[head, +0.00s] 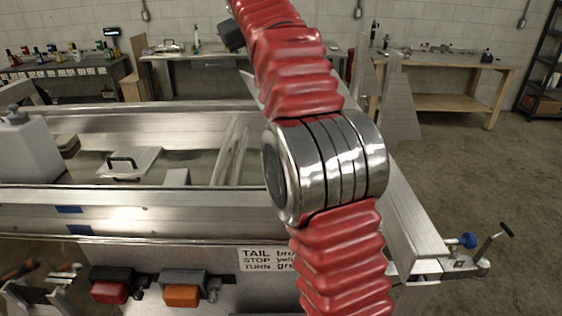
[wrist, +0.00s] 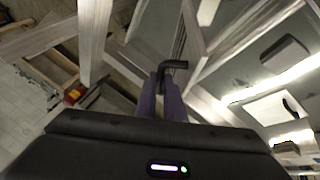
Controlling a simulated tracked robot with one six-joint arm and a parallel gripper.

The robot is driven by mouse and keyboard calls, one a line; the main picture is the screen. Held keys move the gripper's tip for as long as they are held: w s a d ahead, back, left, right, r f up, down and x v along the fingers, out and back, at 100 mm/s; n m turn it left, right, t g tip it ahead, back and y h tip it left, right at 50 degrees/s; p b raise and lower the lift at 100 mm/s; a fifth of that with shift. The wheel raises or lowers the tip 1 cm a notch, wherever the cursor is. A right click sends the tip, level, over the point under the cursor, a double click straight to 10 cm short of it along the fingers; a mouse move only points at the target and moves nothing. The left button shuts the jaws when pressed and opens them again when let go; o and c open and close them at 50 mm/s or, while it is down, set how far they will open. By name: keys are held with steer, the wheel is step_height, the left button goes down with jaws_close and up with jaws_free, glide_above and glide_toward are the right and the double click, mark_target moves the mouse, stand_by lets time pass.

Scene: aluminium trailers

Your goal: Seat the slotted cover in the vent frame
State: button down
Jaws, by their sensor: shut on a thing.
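My gripper (wrist: 166,88) shows in the wrist view as two purple fingers, closed on a black bent handle (wrist: 175,65). I take this handle to be part of the slotted cover. A narrow dark slatted strip shows just beyond it, but I cannot tell whether that is the cover's face. In the head view my gripper and whatever it holds are out of sight, and my red arm blocks the middle of the picture. I cannot make out the vent frame for certain in either view.
The aluminium trailer (head: 150,205) spans the foreground, with a tail lamp board below. A pale panel with a black handle (head: 128,164) lies in its bed, left of my arm. A white container (head: 28,150) stands at far left. Workbenches (head: 440,80) line the wall; floor is clear at right.

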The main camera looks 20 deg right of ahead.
steer(key=shift+s+d+f, duration=0.1)
steer(key=shift+d+f, duration=0.1)
steer(key=shift+a+f, duration=0.1)
steer(key=shift+f, duration=0.05)
steer(key=shift+a+f, duration=0.1)
steer(key=shift+f, duration=0.65)
step_height(320, 180, down, 12)
steer(key=shift+f, duration=3.15)
